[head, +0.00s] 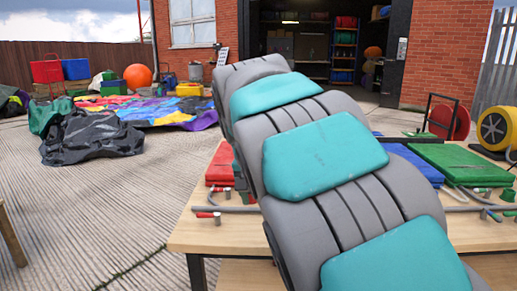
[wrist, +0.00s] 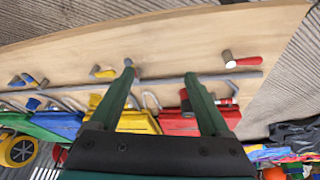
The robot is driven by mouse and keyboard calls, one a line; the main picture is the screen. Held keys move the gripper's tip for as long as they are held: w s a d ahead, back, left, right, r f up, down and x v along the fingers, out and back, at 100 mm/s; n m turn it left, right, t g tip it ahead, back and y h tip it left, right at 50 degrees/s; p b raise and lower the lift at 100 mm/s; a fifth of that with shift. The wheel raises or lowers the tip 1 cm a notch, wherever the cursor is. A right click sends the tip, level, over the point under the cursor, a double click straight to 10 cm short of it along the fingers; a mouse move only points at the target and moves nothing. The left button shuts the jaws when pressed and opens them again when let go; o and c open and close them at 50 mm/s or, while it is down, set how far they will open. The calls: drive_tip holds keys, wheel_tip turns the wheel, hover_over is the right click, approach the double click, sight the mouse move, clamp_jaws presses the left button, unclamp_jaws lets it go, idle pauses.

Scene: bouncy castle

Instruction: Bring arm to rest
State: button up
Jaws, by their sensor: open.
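My arm, grey with teal pads, reaches forward across the middle of the head view and over the table. My gripper (wrist: 159,74) shows in the wrist view as two dark green fingers standing well apart. It is open, with nothing held between the fingertips. The fingers point over the wooden table top (wrist: 180,40); I cannot tell how high above it they are. In the head view the gripper is hidden behind the arm.
The table (head: 212,240) carries a red folded pad (head: 219,165), a blue one (head: 412,162), a green one (head: 462,163), a grey rail and several small coloured-handle tools (wrist: 243,62). A yellow pad (wrist: 135,120) also lies there.

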drive_tip(key=s+d+f+g, duration=0.2)
drive_tip(key=s+d+f, duration=0.1)
drive_tip(key=s+d, duration=0.5)
drive_tip(key=s+d+f+n+g, duration=0.1)
drive_tip(key=s+f, duration=0.3)
drive_tip(key=s, duration=0.5)
drive_tip(key=s+d+f+n+g+y+p, duration=0.1)
drive_tip(key=s+d+f, duration=0.2)
drive_tip(key=s, duration=0.6)
drive_tip(key=s+d+f+n+g, duration=0.1)
drive_tip(key=s+d+f, duration=0.1)
drive_tip(key=s+f, duration=0.4)
drive_tip(key=s, duration=0.4)
drive_tip(key=shift+d+f+g, duration=0.3)
drive_tip(key=shift+d+f, duration=0.05)
